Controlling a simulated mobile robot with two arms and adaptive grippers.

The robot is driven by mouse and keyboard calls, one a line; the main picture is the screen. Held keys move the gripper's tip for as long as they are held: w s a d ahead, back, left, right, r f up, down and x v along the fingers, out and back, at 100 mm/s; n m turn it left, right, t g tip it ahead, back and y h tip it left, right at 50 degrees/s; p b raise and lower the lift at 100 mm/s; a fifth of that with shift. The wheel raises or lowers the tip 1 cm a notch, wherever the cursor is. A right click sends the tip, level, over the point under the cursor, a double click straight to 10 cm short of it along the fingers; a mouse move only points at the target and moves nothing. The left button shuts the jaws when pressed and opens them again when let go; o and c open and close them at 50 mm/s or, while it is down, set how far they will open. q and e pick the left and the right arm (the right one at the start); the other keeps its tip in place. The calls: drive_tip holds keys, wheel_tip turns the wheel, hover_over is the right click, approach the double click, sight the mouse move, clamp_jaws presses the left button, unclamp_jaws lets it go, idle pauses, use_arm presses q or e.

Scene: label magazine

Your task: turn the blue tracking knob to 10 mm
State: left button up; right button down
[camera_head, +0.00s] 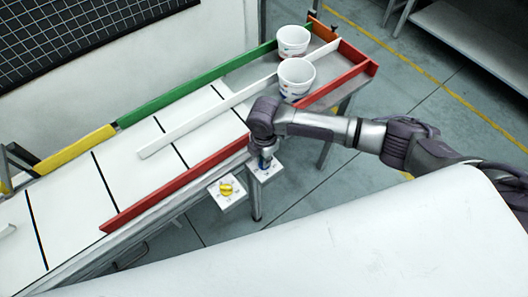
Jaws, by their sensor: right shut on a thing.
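The blue tracking knob (265,163) sits on a small white dial plate (268,174) off the front edge of the conveyor. My right gripper (265,150) points down over it and is shut on it; the fingers hide most of the knob. The scale marks on the plate are too small and too covered to read. My left gripper is not in view.
A yellow knob (227,188) on its own white plate stands just left. Two white tubs (296,78) stand at the conveyor's far end. A red rail (180,182), white divider (190,122) and green rail (195,83) run along the conveyor.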

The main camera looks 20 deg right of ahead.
drive_tip(key=m+p, duration=0.1)
drive_tip(key=m, duration=0.1)
drive_tip(key=m+p, duration=0.1)
drive_tip(key=p, duration=0.1)
drive_tip(key=m+p, duration=0.1)
drive_tip(key=m, duration=0.1)
drive_tip(key=shift+r+m, duration=0.25)
drive_tip(key=shift+m, duration=0.05)
drive_tip(key=m+p, duration=0.2)
drive_tip(key=m, duration=0.1)
drive_tip(key=shift+w+f+m+p, duration=0.1)
drive_tip(key=shift+f+m+p, duration=0.05)
drive_tip(key=shift+m+p, duration=0.55)
drive_tip(key=shift+d, duration=0.1)
drive_tip(key=c, duration=1.2)
unclamp_jaws()
wheel_tip(320, 180, up, 12)
